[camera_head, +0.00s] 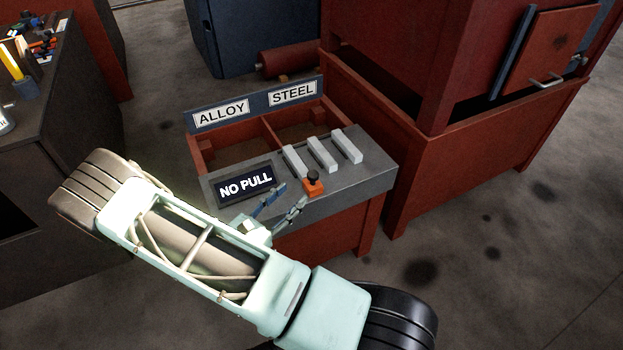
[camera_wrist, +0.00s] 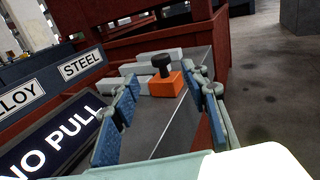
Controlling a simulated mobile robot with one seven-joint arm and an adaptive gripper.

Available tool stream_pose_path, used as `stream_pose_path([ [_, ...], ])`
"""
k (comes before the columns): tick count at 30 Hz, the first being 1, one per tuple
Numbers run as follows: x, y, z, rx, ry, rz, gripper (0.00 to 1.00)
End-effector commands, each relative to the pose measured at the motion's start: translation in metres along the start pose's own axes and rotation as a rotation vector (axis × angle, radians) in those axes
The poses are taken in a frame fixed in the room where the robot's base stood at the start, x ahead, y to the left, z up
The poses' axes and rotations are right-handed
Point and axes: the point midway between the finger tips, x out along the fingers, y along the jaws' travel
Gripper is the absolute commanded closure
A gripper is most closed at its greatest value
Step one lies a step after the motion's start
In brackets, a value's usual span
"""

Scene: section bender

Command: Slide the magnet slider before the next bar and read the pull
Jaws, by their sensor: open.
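The magnet slider is an orange block (camera_head: 313,187) with a black knob, at the front of the grey bench top (camera_head: 365,178). It sits nearest the front end of the leftmost of three pale grey bars (camera_head: 294,161). A dark display (camera_head: 245,182) left of it reads NO PULL. My gripper (camera_head: 292,196) is open and empty, just left of and in front of the slider. In the wrist view the orange slider (camera_wrist: 165,84) appears between the two fingers, beyond their tips; I see no contact.
Behind the bars are two red bins, labelled ALLOY (camera_head: 221,114) and STEEL (camera_head: 292,93). A large red machine (camera_head: 430,130) stands close on the right. A dark workbench (camera_head: 60,150) with tools is at left. Floor is clear at lower right.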

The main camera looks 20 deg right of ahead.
Motion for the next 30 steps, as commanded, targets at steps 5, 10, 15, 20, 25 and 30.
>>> stream_pose_path([
  [5, 0.025, -0.001, 0.0, 0.001, -0.003, -0.006, 0.59],
  [10, 0.059, -0.001, 0.0, 0.003, -0.001, -0.006, 0.59],
  [15, 0.086, -0.001, 0.0, 0.004, 0.0, -0.004, 0.59],
  [20, 0.101, 0.0, 0.001, 0.004, 0.001, -0.003, 0.59],
  [25, 0.105, 0.0, 0.001, 0.004, 0.001, -0.002, 0.59],
  [30, 0.105, 0.0, 0.001, 0.004, 0.001, -0.002, 0.59],
])
